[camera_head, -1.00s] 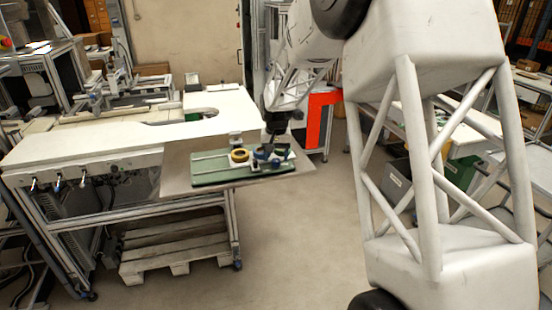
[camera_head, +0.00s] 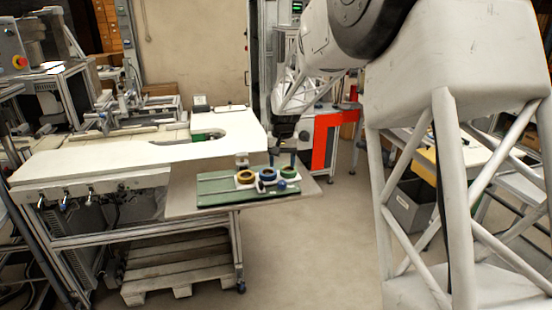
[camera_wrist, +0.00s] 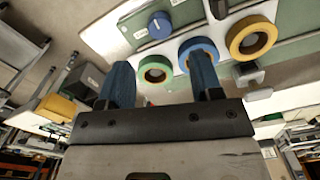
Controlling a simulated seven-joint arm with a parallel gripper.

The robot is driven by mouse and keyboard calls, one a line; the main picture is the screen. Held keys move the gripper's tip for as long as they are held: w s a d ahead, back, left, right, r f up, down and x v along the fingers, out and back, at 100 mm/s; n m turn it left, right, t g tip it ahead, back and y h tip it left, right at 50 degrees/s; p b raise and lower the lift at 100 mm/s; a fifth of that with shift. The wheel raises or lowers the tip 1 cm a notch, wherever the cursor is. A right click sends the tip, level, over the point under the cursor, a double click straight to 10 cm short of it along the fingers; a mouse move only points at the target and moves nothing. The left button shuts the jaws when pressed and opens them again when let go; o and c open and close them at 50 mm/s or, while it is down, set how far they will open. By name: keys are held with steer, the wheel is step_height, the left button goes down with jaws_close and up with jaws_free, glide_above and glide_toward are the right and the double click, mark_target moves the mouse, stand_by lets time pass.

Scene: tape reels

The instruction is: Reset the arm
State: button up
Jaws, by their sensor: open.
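My gripper (camera_head: 283,160) is open and empty. It hangs above the right end of the green board (camera_head: 216,186), apart from the reels. Three tape reels lie in a row on the board's white plate: yellow (camera_head: 246,183), blue (camera_head: 268,180) and green (camera_head: 288,179). In the wrist view, my gripper's two blue fingers (camera_wrist: 160,66) point toward the row. The green reel (camera_wrist: 155,80) shows between them, the blue reel (camera_wrist: 198,66) is by the right fingertip, and the yellow reel (camera_wrist: 251,21) is further right. A blue-topped knob (camera_wrist: 160,25) stands beside them.
The board lies on a shelf (camera_head: 181,202) at the end of a white workbench (camera_head: 100,163). A red-orange frame (camera_head: 320,145) and machine stand behind my gripper. A wooden pallet (camera_head: 170,268) is under the bench. The floor (camera_head: 310,250) in front is open.

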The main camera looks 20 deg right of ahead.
steer(key=s+a+r+n, duration=0.1)
steer(key=s+r, duration=0.2)
steer(key=s, duration=0.5)
steer(key=s+a+r+t, duration=0.1)
steer(key=s+a+r, duration=0.15)
steer(key=s, duration=0.55)
steer(key=s+a+r+n, duration=0.1)
steer(key=s+r, duration=0.3)
steer(key=s, duration=0.3)
steer(key=s+a+f, duration=0.1)
steer(key=s, duration=1.1)
steer(key=s+a+f+n+t, duration=0.1)
steer(key=s+f, duration=0.1)
steer(key=s, duration=0.9)
steer(key=shift+s+t, duration=0.3)
steer(key=shift+s, duration=0.05)
